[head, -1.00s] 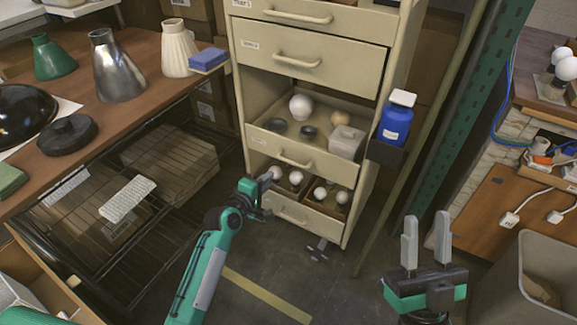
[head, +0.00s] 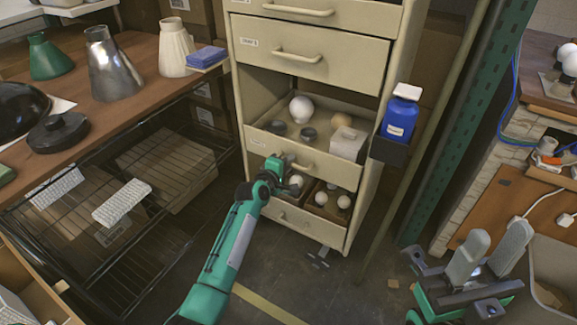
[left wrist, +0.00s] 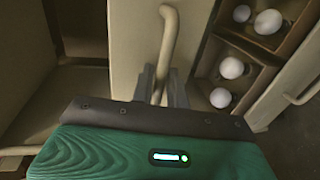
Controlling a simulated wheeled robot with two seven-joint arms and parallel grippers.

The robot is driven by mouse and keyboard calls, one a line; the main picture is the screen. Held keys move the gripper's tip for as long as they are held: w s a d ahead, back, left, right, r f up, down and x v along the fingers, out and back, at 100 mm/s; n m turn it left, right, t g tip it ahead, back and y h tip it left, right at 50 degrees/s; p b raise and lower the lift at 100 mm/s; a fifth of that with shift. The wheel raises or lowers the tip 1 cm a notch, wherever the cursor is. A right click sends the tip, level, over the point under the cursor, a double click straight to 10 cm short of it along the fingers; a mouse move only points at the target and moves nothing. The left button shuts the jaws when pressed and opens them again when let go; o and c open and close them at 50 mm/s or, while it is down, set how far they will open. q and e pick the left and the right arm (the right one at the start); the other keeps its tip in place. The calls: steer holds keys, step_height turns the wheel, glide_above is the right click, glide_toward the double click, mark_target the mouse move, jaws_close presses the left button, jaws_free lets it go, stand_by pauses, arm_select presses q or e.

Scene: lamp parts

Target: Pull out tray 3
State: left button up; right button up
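Tray 3 (head: 255,142) is the third front down on the beige cabinet, below a wide gap; its label is too small to read surely. Its bar handle (head: 308,168) also shows in the left wrist view (left wrist: 169,40). My left gripper (head: 284,166) is at this handle. In the left wrist view its two fingers (left wrist: 162,86) stand on either side of the handle's near end and look open; whether they touch it is hard to tell. My right gripper (head: 488,250) is open and empty at the lower right, away from the cabinet.
Tray 3 holds a white bulb (head: 301,109), dark round parts and a white box (head: 348,143). A lower tray (head: 300,220) holds several bulbs. A blue bottle (head: 399,117) sits in a holder on the cabinet's right side.

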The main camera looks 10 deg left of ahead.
arm_select(q)
jaws_close()
stand_by(0.3)
